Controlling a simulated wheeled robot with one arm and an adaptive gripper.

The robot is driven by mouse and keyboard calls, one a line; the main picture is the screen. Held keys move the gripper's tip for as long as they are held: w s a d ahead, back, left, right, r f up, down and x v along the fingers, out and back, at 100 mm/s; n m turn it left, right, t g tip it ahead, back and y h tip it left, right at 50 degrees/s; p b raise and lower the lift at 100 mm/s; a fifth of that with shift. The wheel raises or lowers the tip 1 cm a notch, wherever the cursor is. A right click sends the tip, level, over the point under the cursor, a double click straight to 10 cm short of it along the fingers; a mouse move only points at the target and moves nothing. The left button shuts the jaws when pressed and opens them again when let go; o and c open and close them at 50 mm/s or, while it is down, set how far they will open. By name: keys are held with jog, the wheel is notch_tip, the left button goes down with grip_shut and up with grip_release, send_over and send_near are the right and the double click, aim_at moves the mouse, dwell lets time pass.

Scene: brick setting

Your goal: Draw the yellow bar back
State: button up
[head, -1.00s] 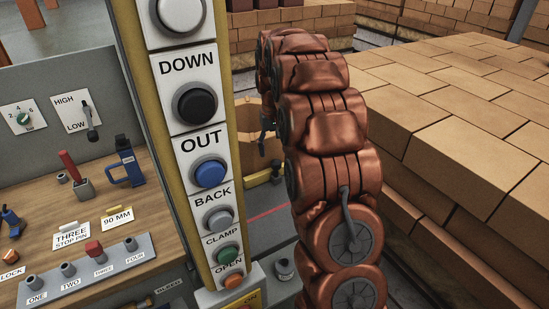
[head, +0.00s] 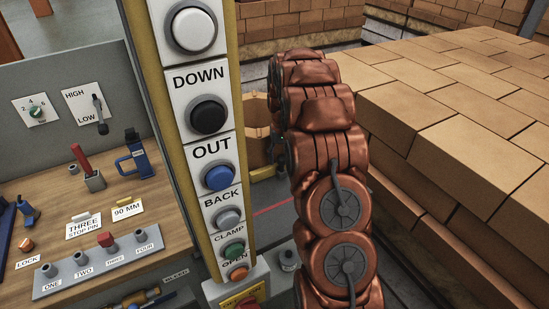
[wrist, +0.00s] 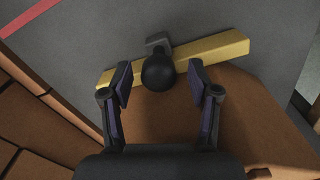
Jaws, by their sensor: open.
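The yellow bar (wrist: 218,49) lies slantwise across the upper middle of the wrist view. A round black knob (wrist: 158,71) on a grey block sits at the bar's middle. My gripper (wrist: 158,78) is open, with one finger on each side of the knob; I cannot tell whether either finger touches it. The left finger overlaps the bar in the picture. In the head view only a small piece of the bar (head: 263,173) shows between the button panel and my copper-coloured arm; my gripper is mostly hidden there.
A tall button panel (head: 213,152) stands close to the left of my arm. Stacked bricks (head: 470,120) fill the right side. Brown brick-like surfaces (wrist: 255,110) lie beneath my gripper. A red line (wrist: 20,15) crosses the grey surface. A wooden bench (head: 60,215) holds pegs and levers.

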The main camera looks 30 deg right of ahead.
jog(key=shift+f, duration=0.1)
jog(key=shift+c, duration=0.2)
grip_shut()
dwell(0.4)
